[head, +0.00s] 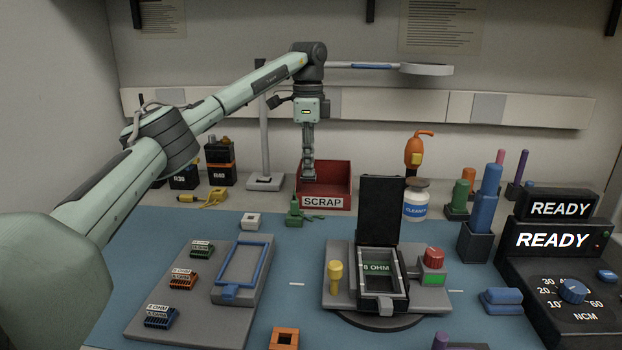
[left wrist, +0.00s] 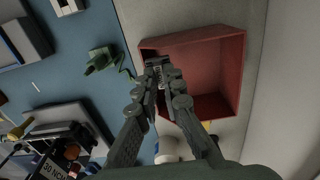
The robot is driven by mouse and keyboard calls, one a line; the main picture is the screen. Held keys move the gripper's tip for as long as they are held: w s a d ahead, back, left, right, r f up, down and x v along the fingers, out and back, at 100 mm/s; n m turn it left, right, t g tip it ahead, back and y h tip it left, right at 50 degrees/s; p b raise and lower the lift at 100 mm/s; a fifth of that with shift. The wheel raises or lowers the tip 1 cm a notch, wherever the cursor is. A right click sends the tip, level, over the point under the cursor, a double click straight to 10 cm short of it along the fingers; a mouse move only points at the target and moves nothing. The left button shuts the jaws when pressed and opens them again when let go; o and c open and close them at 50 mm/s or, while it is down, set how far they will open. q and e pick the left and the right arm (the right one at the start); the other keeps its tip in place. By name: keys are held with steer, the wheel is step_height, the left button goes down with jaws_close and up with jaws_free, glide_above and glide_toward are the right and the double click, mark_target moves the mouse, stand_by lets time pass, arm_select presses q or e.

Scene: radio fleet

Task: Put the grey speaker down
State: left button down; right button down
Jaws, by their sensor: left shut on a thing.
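My left gripper (head: 309,172) points straight down over the left side of the red SCRAP bin (head: 343,188). In the left wrist view its fingers (left wrist: 161,70) are shut on a small grey thing with a pale label (left wrist: 158,75), which I take for the grey speaker; the fingers hide most of it. It is at the left wall of the bin (left wrist: 228,75) in that view. Whether it touches the bin or its floor cannot be told. My right gripper is not in view.
The bin's right interior looks empty. A fixture with an upright black lid (head: 378,212) stands nearer.

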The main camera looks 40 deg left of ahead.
mark_target(311, 180)
arm_select(q)
steer(key=shift+w+f, duration=0.35)
steer(key=shift+w, duration=0.2)
steer(key=shift+f, duration=2)
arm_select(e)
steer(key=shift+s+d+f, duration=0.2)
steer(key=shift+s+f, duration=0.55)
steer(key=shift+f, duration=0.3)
arm_select(q)
steer(key=shift+f, duration=0.55)
steer(key=c, duration=1.9)
jaws_free()
steer(key=shift+c, duration=0.2)
